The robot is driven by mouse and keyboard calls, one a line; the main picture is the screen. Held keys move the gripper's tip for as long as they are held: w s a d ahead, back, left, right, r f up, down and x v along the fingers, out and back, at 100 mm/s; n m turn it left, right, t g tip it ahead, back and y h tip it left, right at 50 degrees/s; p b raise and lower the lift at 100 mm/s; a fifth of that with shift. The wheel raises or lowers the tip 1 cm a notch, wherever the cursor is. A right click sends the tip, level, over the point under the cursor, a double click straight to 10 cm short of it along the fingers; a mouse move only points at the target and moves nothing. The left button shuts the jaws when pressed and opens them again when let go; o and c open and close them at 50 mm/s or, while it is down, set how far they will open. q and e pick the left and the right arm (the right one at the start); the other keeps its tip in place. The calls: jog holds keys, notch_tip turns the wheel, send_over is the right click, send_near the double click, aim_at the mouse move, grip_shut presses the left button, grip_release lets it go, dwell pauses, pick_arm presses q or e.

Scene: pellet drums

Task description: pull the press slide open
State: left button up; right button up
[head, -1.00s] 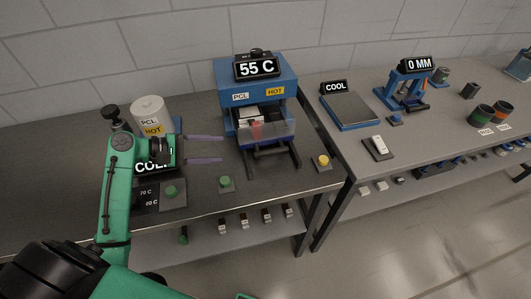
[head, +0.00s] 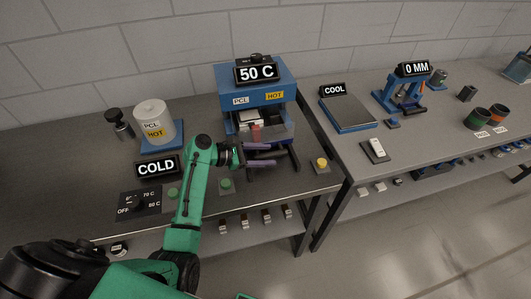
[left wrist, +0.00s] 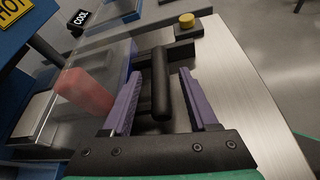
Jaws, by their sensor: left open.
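The blue press (head: 252,82) stands at the back of the left table, with a 50 C display on top and PCL and HOT labels. Its slide has a clear front panel with a red block (head: 256,132) behind it; the block also shows in the left wrist view (left wrist: 86,92). The slide's black bar handle (left wrist: 160,90) shows in the left wrist view. My left gripper (head: 272,154) is open at the front of the press. In the left wrist view its purple fingers (left wrist: 160,78) are on either side of the handle, apart from each other. My right gripper is not in view.
A yellow button (head: 321,163) is right of the slide, and a green button (head: 225,184) is in front. A white PCL drum (head: 153,122) and a COLD sign (head: 158,167) stand left. A gap separates the right table, which holds a blue COOL plate (head: 348,112).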

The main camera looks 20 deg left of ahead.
pick_arm(q)
grip_shut()
dwell(1.5)
